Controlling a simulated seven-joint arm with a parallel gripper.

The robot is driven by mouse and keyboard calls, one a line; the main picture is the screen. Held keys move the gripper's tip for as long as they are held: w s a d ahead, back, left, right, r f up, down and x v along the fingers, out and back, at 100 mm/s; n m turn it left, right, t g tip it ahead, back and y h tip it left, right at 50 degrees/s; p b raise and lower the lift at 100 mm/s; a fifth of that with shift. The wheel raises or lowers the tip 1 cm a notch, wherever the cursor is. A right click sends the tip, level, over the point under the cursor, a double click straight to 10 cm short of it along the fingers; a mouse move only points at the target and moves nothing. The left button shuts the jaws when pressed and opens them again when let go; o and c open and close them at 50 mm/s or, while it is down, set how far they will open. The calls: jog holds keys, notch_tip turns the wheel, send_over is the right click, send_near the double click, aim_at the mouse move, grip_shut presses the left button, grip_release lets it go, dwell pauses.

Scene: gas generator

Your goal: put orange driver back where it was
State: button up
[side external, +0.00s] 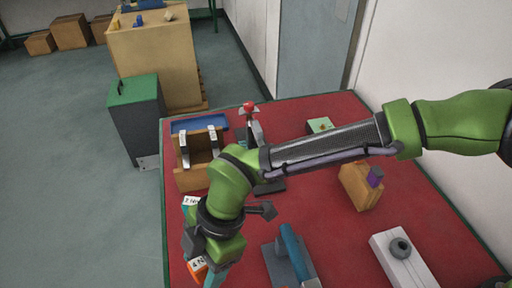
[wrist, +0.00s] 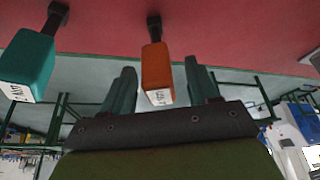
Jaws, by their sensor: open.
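The orange driver (wrist: 157,66) shows in the wrist view with a white-labelled handle end facing the camera and a dark neck towards the red table top. In the side view its orange, labelled end (side external: 198,268) shows beside my gripper, low at the left table edge. My gripper (wrist: 158,66) is open, with one finger on each side of the orange handle and gaps to both. In the side view my gripper (side external: 212,274) is partly cut off by the bottom edge. The driver's tip and what holds it are hidden.
A teal driver (wrist: 27,65) with a white label stands left of the orange one in the wrist view.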

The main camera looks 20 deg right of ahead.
jog(key=v, duration=1.2)
jog(key=w+d+r+m+t, duration=0.2)
jog(key=w+d+r+m, duration=0.25)
jog(key=d, duration=0.65)
jog(key=d+r+m+t, duration=0.35)
jog(key=d+m, duration=0.45)
jog(key=d, duration=0.6)
jog(key=s+d+m+t+h, duration=0.1)
jog(key=s+d+m, duration=0.3)
jog(key=d+m, duration=0.3)
jog(key=s+d+f+m+t+h, duration=0.1)
jog(key=s+d+m+t, duration=0.1)
jog(key=d+m, duration=0.5)
jog(key=s+d, duration=0.1)
jog(key=d, duration=0.4)
jog(key=shift+s+d+f, duration=0.2)
jog(key=shift+s+f, duration=0.15)
jog(key=shift+s, duration=0.05)
jog(key=shift+t, duration=0.25)
